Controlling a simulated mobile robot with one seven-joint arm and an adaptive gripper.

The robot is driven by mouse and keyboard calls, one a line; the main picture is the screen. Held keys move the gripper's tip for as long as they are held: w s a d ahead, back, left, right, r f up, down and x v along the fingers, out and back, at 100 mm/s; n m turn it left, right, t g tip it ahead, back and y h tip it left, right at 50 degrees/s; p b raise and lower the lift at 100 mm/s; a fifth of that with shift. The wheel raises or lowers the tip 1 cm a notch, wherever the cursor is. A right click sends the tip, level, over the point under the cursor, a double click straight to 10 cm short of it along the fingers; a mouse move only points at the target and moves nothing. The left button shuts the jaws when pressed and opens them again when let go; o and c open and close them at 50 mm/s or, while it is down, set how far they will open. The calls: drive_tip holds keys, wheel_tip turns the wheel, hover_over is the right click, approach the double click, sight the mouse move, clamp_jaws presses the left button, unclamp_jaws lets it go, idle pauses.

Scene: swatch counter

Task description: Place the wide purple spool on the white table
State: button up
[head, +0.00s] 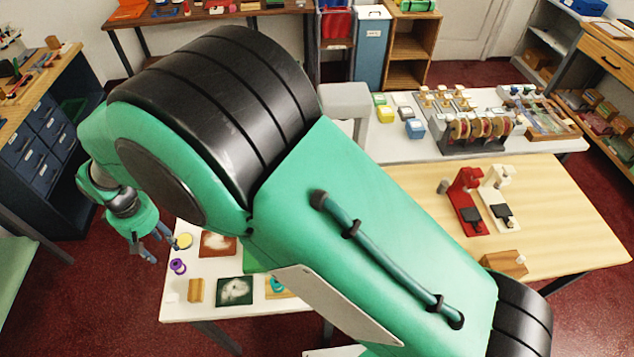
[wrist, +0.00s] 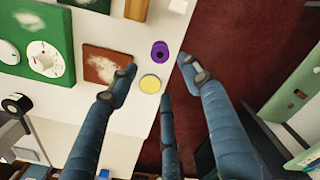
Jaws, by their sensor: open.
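A purple spool (head: 178,266) stands on the white table (head: 175,305) near its left edge. In the wrist view the purple spool (wrist: 160,51) shows from above with a dark centre, close to the table's edge. My gripper (head: 158,247) is at the left edge of this table, beside the spool. In the wrist view my gripper (wrist: 158,72) has its fingers spread and nothing between them is held. The spool lies just beyond the fingertips, apart from them. My own arm hides much of the table in the head view.
A yellow round item (head: 184,241) lies beside the spool. A brown picture tile (head: 218,243), a green tile (head: 235,290) and a wooden block (head: 195,290) are nearby. A rack of reels (head: 478,129) stands on another white table at the back right.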

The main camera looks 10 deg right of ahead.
drive_tip(key=w+d+r+m, duration=0.2)
drive_tip(key=w+d+r, duration=0.4)
drive_tip(key=d+r, duration=0.6)
drive_tip(key=s+d+r+m+t, duration=0.1)
drive_tip(key=d+r, duration=0.4)
drive_tip(key=d, duration=0.4)
drive_tip(key=d+r+m+t+y, duration=0.1)
drive_tip(key=d+r+m, duration=0.1)
drive_tip(key=d+r, duration=0.45)
drive_tip(key=s+d+r+m+t, duration=0.1)
drive_tip(key=d+r, duration=0.3)
drive_tip(key=d, duration=0.6)
drive_tip(key=s+d+r+m+t, duration=0.1)
drive_tip(key=s+d+m, duration=0.1)
drive_tip(key=s+d, duration=0.6)
drive_tip(key=s+d+r+m+t+h, duration=0.1)
drive_tip(key=s+d+r+m, duration=0.1)
drive_tip(key=s+d, duration=0.6)
drive_tip(key=d+m, duration=0.1)
drive_tip(key=d, duration=0.4)
drive_tip(key=shift+s+m+t, duration=0.3)
drive_tip(key=shift+s, duration=0.05)
drive_tip(key=shift+f, duration=0.1)
